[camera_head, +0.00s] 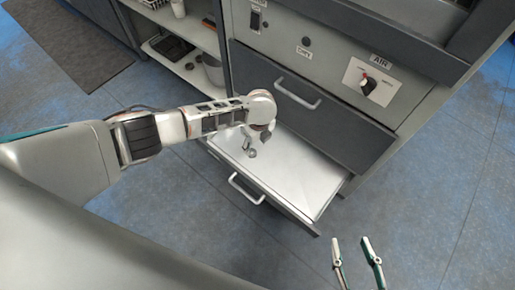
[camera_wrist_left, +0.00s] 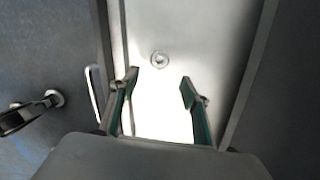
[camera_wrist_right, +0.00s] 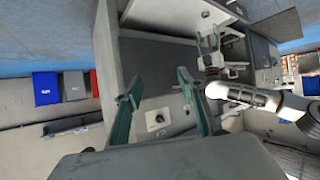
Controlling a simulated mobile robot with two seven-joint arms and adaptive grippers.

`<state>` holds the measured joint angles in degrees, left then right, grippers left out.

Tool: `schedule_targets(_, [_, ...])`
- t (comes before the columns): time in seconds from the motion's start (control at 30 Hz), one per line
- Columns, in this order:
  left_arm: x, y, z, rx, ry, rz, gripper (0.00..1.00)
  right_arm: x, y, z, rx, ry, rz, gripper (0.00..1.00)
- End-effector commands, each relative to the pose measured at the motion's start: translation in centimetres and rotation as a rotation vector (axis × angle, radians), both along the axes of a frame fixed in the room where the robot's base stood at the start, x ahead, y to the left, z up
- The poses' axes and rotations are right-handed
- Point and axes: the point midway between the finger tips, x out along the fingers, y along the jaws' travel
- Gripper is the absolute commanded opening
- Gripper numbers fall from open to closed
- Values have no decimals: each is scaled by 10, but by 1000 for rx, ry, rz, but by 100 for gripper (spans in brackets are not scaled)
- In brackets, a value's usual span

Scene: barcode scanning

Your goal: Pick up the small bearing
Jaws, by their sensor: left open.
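The small bearing (camera_head: 252,153) is a small grey ring lying on the bright floor of the open drawer (camera_head: 291,166). In the left wrist view the bearing (camera_wrist_left: 160,58) lies beyond the fingertips, roughly centred between them. My left gripper (camera_head: 247,141) is over the drawer, close to the bearing, partly hidden by its own wrist. Its fingers (camera_wrist_left: 160,81) are apart with nothing between them. My right gripper (camera_head: 351,242) is at the bottom right of the head view, open and empty, away from the drawer; its spread fingers (camera_wrist_right: 157,80) also show in the right wrist view.
The drawer has a front handle (camera_head: 246,189) and raised side walls. A closed drawer (camera_head: 320,125) sits above it, below a panel with a red-and-black knob (camera_head: 370,84). Open shelves (camera_head: 188,60) stand to the left. The blue-grey floor in front is clear.

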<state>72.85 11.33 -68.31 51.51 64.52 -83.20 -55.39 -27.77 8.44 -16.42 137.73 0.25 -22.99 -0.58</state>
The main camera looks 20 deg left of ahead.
Motion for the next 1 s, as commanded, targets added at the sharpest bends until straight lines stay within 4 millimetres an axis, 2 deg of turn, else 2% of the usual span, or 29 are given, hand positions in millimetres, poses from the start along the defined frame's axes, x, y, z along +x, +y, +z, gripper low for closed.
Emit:
schedule_targets(0.3, [1,8,-29,13,11,-8,47,3,9,3,44,-6,-7,40])
schedule_targets(0.47, [3,10,-38,12,8,-8,47,4,12,5,63,-12,-11,40])
schedule_targets(0.73, [0,17,-79,12,15,-7,47,6,28,9,164,-12,-34,40])
schedule_targets(1.0, [7,17,-75,10,2,-6,47,8,34,16,201,-21,-39,40])
